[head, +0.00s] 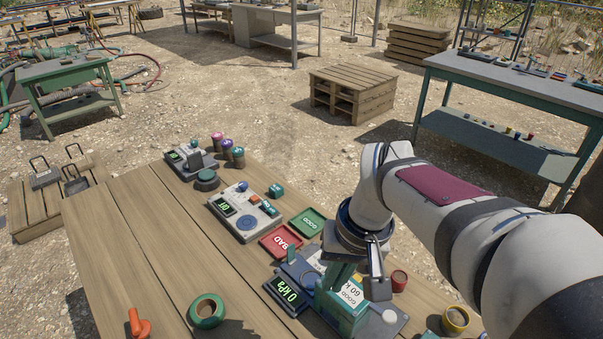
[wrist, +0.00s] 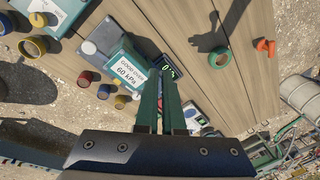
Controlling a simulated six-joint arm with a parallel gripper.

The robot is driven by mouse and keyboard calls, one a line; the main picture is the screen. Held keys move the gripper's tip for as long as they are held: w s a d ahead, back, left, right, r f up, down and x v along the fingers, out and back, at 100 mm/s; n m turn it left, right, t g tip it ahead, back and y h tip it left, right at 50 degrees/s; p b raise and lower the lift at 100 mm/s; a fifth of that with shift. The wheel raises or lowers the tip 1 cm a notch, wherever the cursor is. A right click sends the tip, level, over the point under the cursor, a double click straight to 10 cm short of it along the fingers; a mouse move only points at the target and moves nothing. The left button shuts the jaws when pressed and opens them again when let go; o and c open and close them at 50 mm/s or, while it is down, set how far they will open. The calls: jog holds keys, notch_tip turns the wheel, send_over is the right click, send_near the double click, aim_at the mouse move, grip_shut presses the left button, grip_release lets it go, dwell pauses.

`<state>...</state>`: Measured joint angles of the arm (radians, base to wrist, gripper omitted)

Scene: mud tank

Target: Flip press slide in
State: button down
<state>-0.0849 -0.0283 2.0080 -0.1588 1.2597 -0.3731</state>
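My gripper (head: 335,292) hangs over the near station at the front of the wooden table. In the wrist view its two green fingers (wrist: 162,88) point down with a narrow gap and nothing visible between them. The near station has a green display (head: 287,290) reading 0 kPa and a teal block (head: 352,322) labelled GOOD OVER 60 kPa, which also shows in the wrist view (wrist: 115,48). My gripper partly covers this station in the head view. A middle station (head: 236,226) has a display, a blue round pad and buttons. A far station (head: 187,169) has a display and a raised part.
A green GOOD tray (head: 318,215) and a red BAD tray (head: 273,251) lie behind the near station. A green tape ring (head: 195,317) and an orange item (head: 138,325) lie front left. A red can (head: 399,283) and yellow ring (head: 455,321) stand right.

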jog(key=w+a+f+n, duration=0.3)
jog(key=w, duration=0.5)
jog(key=w+a+f+n+t, duration=0.1)
jog(key=w+a+f+n, duration=0.2)
jog(key=w, duration=0.4)
jog(key=w+a+f+n, duration=0.2)
jog(key=w+a+f, duration=0.1)
jog(key=w, duration=0.5)
jog(key=shift+w+a+n+t+y, duration=0.3)
jog(key=shift+a+n, duration=0.1)
jog(key=shift+a, duration=0.2)
jog(key=shift+f, duration=0.1)
jog(key=x, duration=0.9)
jog(key=shift+s+d+f, duration=0.1)
jog(key=shift+d+f, duration=0.05)
jog(key=shift+f, duration=0.3)
jog(key=shift+s+d, duration=1.15)
jog(key=shift+s, duration=0.05)
